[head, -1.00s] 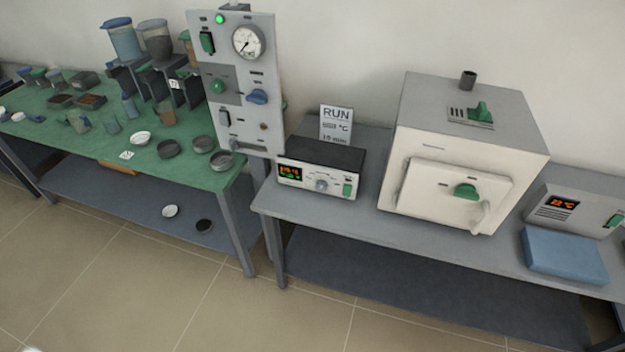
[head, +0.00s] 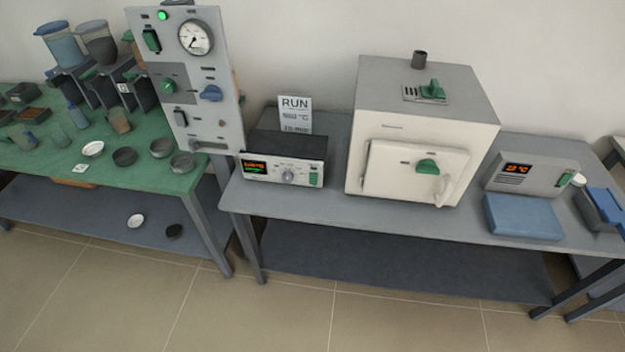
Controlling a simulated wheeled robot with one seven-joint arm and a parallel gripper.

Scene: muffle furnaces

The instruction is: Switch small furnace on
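A small white furnace (head: 405,150) with a grey top stands on the grey bench. Its front door is shut, with a green knob (head: 426,166) and a pale handle. Its top carries a green lever (head: 432,90) and a short dark flue. To its left is a controller box (head: 262,150) with a lit red and green display, a round knob (head: 288,175) and a green switch (head: 315,180). I cannot tell from here which position the switch is in. A RUN card (head: 295,113) stands behind the controller. My gripper is not in view.
A grey panel (head: 215,130) with gauge stands left, beside a green table (head: 150,182) of dishes and hoppers. At right are a display unit (head: 535,178), a blue pad (head: 522,216) and a blue-grey object (head: 598,208). Floor (head: 300,320) in front is clear.

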